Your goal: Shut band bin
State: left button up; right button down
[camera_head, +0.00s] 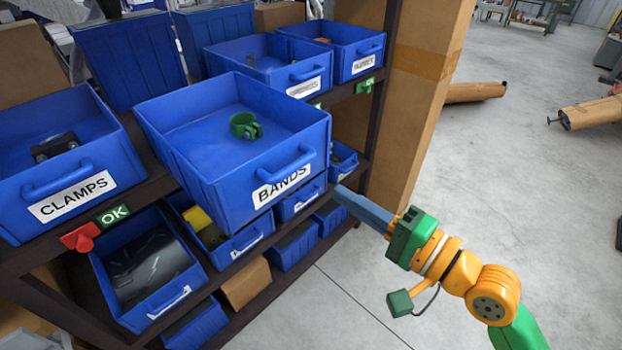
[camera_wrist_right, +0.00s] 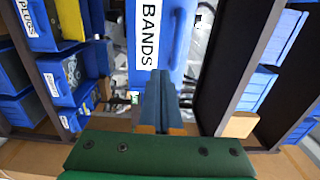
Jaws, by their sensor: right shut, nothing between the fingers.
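The blue bands bin (camera_head: 200,160) sticks out from the upper shelf, well forward of the bins around it. Its front has a handle and a white BANDS label, and a green band clamp (camera_head: 245,126) lies inside. In the right wrist view the bin front (camera_wrist_right: 147,60) is straight ahead with its label and handle. My right gripper (camera_head: 342,192) is shut and empty, its blue-grey fingers pointing at the bin's front from the lower right. The fingertips (camera_wrist_right: 161,75) appear just short of the front; contact cannot be told. My left gripper is not in view.
The clamps bin (camera_head: 85,185) sits left on the same shelf, with a green OK tag (camera_head: 113,214) and a red piece below it. More blue bins fill the lower shelf (camera_head: 290,300). A tall cardboard box (camera_head: 420,90) stands right of the rack.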

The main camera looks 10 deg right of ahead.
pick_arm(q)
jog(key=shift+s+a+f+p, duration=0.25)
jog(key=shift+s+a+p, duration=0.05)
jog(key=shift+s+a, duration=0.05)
pick_arm(e)
jog(key=x, duration=0.9)
jog(key=shift+s+a+r, duration=0.15)
jog(key=shift+s+a, duration=0.05)
jog(key=shift+a, duration=0.25)
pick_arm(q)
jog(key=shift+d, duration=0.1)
pick_arm(e)
jog(key=shift+d, duration=0.1)
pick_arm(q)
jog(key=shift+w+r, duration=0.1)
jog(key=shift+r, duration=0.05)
pick_arm(e)
jog(key=shift+w, duration=0.15)
